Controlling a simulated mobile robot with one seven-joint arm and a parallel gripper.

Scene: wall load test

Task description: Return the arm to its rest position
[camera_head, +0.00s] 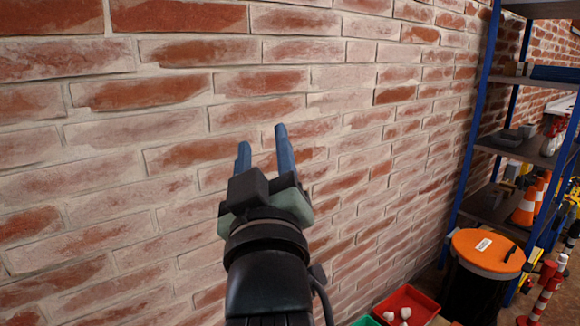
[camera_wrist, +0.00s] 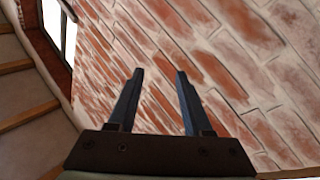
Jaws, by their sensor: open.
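My gripper (camera_head: 262,142) is raised in front of the brick wall (camera_head: 130,215) in the head view, with its two blue-grey fingers pointing up. In the wrist view my gripper (camera_wrist: 159,75) shows both fingers apart, with only the wall behind the gap. It is open and holds nothing. I cannot tell how far the fingertips are from the bricks. My black arm runs down from the gripper to the bottom edge of the head view.
A blue-framed shelf (camera_head: 470,130) stands along the wall at right. A red crate (camera_head: 425,305) with white items sits at the bottom. A window (camera_wrist: 68,35) shows in the wrist view.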

